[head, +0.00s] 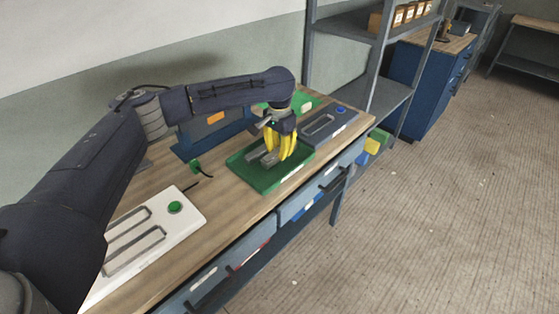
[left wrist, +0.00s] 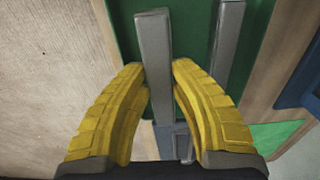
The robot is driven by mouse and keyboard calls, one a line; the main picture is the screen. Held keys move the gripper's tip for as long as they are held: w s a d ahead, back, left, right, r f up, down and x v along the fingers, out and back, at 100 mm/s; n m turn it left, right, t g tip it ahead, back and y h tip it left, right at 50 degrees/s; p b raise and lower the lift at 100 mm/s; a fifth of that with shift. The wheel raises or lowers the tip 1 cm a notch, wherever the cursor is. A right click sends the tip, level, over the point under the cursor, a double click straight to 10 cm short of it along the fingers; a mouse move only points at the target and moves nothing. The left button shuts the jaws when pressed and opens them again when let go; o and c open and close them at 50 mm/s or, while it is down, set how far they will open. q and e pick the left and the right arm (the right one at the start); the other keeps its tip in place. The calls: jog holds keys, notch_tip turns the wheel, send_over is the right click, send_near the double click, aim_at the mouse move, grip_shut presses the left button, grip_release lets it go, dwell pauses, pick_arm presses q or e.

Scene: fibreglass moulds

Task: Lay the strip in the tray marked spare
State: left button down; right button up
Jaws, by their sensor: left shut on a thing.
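My left gripper (head: 283,147), with yellow fingers, is over the green tray (head: 262,186) in the head view. In the left wrist view, the gripper (left wrist: 159,78) is shut on a long grey strip (left wrist: 154,40), which points away from me. The green tray (left wrist: 192,30) lies below it. A second grey strip (left wrist: 228,45) lies to the right of the held one, over the tray. I cannot tell whether the held strip touches the tray floor. A pale label shows on the tray's front side, too small to read. My right gripper is not in view.
A white panel (head: 185,217) with two slots and a green button is on the bench at left. A grey panel (head: 342,118) with one slot and a blue button is beyond the tray. A small green item (head: 195,166) with a cable lies behind.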

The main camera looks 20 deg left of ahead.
aim_at(280, 168)
pick_arm(q)
jog(key=shift+f, duration=2.25)
jog(key=shift+f, duration=0.1)
jog(key=c, duration=1.2)
grip_release()
notch_tip(280, 168, up, 12)
jog(key=shift+r, duration=0.1)
